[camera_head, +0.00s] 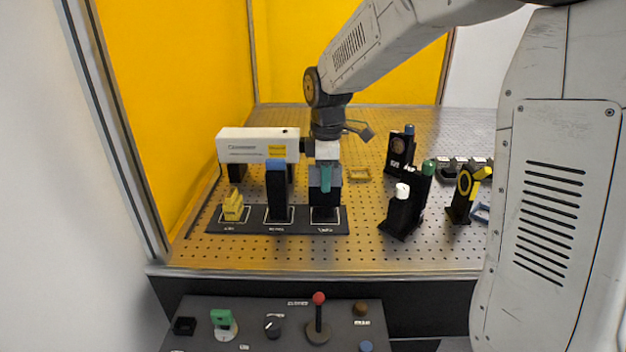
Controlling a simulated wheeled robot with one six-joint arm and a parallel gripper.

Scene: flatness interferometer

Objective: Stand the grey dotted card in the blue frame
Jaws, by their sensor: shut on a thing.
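My gripper (326,188) points down over the right-hand place of a black three-place rack (246,226). Its teal finger lies against a dark grey block-like piece (338,178), which I take to be the grey card; its dots cannot be made out. The jaws are shut on it. The piece appears upright above a black post (325,211); I cannot tell whether the two touch.
The rack also holds a yellow piece (232,207) and a blue-topped black post (278,196). A white instrument (250,144) stands behind. A control panel (270,333) with a red-knobbed lever is in front.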

